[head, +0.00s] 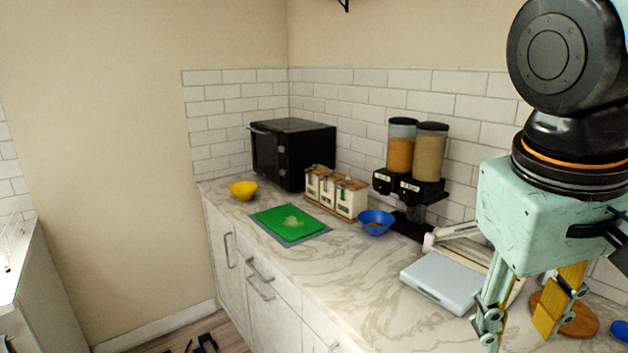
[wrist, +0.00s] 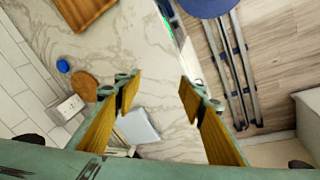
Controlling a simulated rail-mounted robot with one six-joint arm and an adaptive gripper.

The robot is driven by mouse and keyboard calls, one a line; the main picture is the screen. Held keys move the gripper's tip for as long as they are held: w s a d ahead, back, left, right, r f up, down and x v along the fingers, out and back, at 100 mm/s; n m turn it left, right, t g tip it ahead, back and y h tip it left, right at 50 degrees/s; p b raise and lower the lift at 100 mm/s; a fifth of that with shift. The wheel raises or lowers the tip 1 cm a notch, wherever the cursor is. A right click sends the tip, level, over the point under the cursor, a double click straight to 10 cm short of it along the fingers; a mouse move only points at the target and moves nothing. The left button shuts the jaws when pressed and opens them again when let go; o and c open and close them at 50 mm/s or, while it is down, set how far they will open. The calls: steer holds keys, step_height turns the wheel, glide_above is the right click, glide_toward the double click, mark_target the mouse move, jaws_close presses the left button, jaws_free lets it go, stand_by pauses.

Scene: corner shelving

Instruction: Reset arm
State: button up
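My gripper (head: 516,322) hangs fingers-down at the right of the head view. It has a pale green body and yellow-faced fingers. It is above the right part of the marble counter (head: 345,285), near a white scale (head: 440,283). In the wrist view my gripper (wrist: 158,95) has its two fingers spread apart with nothing between them. Bare marble counter (wrist: 158,60) shows through the gap.
A black microwave (head: 292,152), yellow bowl (head: 243,190), green cutting board (head: 290,221), canisters (head: 337,193), blue bowl (head: 375,222) and grain dispensers (head: 415,160) stand along the counter. A round wooden board (head: 580,318) lies behind my gripper. The wrist view shows a blue-topped stool (wrist: 207,7).

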steer(key=s+a+t+y, duration=0.1)
steer(key=s+a+y, duration=0.1)
steer(key=s+a, duration=0.3)
steer(key=shift+s+f+m+t, duration=0.3)
steer(key=shift+s+t, duration=0.1)
steer(key=shift+s, duration=0.25)
